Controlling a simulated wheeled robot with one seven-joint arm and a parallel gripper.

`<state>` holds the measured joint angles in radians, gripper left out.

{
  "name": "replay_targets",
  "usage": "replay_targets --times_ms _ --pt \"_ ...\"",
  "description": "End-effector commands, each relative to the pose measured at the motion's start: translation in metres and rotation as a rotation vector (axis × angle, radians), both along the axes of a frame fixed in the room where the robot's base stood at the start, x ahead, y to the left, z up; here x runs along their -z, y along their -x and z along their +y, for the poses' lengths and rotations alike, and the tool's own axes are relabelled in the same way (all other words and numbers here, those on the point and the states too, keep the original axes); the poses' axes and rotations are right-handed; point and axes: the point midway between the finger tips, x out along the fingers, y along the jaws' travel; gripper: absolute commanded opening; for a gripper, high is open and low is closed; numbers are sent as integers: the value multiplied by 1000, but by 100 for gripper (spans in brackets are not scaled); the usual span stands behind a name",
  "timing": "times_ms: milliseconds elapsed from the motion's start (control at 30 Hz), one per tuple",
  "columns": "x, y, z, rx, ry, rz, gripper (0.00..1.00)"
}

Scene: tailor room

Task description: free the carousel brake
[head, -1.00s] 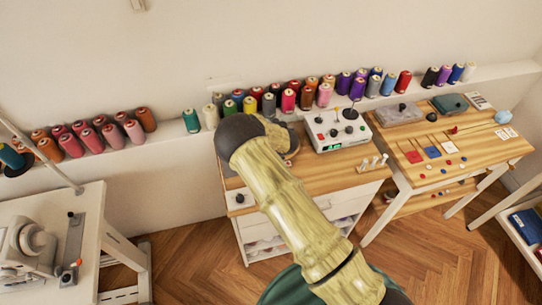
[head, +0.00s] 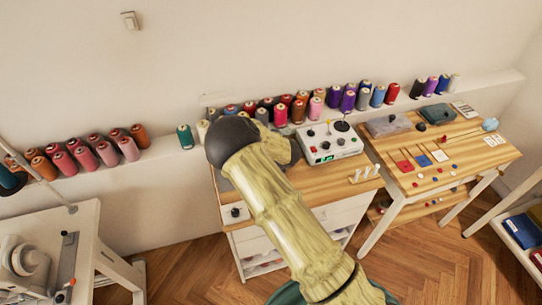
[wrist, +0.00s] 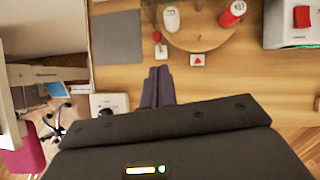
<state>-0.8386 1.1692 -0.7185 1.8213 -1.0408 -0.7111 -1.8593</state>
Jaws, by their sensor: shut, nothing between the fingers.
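In the wrist view, a round wooden carousel (wrist: 205,36) carries a white spool (wrist: 171,18) and a red one (wrist: 232,13). I cannot tell for sure which part is the brake. A white plate with a black knob (wrist: 108,107) lies at the bench's left; it also shows in the head view (head: 236,213). My gripper (wrist: 158,72) is shut and empty, short of the carousel. In the head view my arm hides gripper and carousel.
A white control box (head: 330,142) with knobs stands right of my arm, with white pegs (head: 366,174) in front of it. Thread spools (head: 350,98) line the shelf behind. A grey mat (wrist: 117,37) lies left of the carousel. Bare wood lies right of the fingers.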

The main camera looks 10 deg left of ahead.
Motion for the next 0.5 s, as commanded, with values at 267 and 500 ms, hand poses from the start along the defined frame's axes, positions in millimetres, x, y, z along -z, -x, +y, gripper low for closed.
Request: replay_targets --times_ms 267,500 --pt "-39 7 1 -10 -3 -2 0" --pt "-68 12 -4 -13 -3 -1 0"
